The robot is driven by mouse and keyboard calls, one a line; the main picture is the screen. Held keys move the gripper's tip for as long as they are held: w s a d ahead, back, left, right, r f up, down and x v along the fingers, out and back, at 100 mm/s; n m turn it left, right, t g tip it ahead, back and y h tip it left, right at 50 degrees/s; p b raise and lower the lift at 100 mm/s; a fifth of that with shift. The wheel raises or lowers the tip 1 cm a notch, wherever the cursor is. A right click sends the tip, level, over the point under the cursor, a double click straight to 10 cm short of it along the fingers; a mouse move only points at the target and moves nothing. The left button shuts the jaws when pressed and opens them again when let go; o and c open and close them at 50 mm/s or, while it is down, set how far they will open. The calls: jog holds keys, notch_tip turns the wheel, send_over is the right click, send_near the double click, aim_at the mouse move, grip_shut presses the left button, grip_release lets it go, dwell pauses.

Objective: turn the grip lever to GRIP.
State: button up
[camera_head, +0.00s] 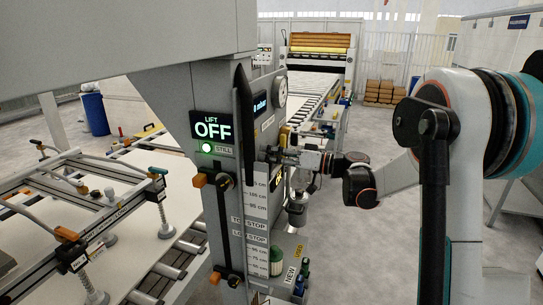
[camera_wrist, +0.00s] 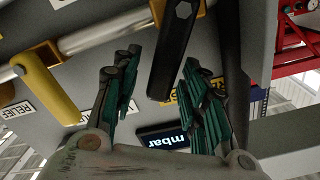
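A black lever handle (camera_wrist: 176,45) hangs into the upper middle of the wrist view, in front of the grey panel; it is likely the grip lever, but its lettering is partly hidden by my fingers. My gripper (camera_wrist: 160,60) is open, its green-padded fingers on either side of this handle. A gap shows on the left; the right finger is close to the handle, and I cannot tell whether it touches. In the head view my gripper (camera_head: 278,155) is at the right side of the grey column (camera_head: 178,92), and the lever there is not clear.
A yellow handle (camera_wrist: 45,88) on a metal pipe (camera_wrist: 95,38) is left of my gripper. A "mbar" display (camera_wrist: 165,136) is behind the fingers. The column carries a "LIFT OFF" display (camera_head: 212,126). A suction frame (camera_head: 95,190) stands left; open floor (camera_head: 350,245) lies right.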

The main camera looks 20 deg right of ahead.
jog(key=v, duration=1.2)
